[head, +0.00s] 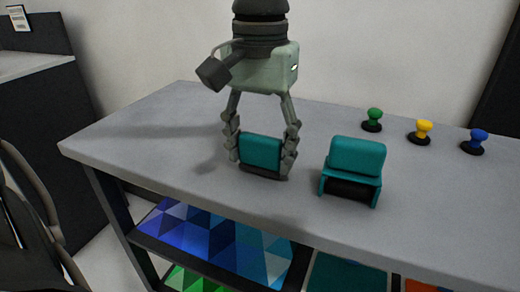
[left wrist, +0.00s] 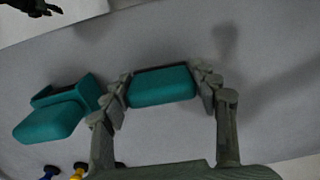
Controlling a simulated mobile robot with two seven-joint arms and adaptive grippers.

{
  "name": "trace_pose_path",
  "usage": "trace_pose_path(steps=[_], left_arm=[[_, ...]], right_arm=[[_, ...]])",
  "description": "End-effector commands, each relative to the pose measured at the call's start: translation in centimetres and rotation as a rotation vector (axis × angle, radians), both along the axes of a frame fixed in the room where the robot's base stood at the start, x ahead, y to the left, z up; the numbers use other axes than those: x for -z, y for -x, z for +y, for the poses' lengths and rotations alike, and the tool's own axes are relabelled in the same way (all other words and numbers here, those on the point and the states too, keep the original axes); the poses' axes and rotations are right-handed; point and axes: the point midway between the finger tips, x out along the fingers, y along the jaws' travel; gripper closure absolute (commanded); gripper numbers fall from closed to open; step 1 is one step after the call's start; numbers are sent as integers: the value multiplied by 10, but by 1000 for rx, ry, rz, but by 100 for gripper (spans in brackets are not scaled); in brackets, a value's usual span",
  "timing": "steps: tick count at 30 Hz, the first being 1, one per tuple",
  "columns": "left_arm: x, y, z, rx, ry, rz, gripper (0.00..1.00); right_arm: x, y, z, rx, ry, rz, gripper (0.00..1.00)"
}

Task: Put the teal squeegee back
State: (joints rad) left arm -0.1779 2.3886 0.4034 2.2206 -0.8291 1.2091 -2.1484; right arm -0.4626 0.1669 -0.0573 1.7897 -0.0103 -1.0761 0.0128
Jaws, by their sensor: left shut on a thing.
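The teal squeegee (head: 260,152) is a flat teal block with a dark lower edge. My left gripper (head: 262,160) is shut on it, one finger at each side, and points down at the table. I cannot tell whether its dark edge touches the table top. In the left wrist view the squeegee (left wrist: 162,87) sits between the fingertips. Another teal piece (head: 353,165), with a raised block and a dark lower front, stands just to the right. It also shows in the left wrist view (left wrist: 50,120), apart from the squeegee. My right gripper does not show clearly.
Green (head: 373,118), yellow (head: 422,130) and blue (head: 474,140) knobs on dark bases stand at the back right of the grey table (head: 140,130). The table's left part is clear. Colourful patterned sheets (head: 215,240) lie on a shelf below. A chair (head: 30,220) is at the left.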

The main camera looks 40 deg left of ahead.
Motion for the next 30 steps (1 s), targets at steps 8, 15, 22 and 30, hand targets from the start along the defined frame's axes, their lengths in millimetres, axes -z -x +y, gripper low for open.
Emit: trace_pose_path(steps=[8,15,22,30], left_arm=[[4,0,0,0,0,-1,64],[5,0,0,0,0,-1,29],[5,0,0,0,0,-1,20],[-1,-1,0,-1,0,-3,20]], right_arm=[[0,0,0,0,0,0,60],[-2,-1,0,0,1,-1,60],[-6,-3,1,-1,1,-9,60],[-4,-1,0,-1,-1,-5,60]])
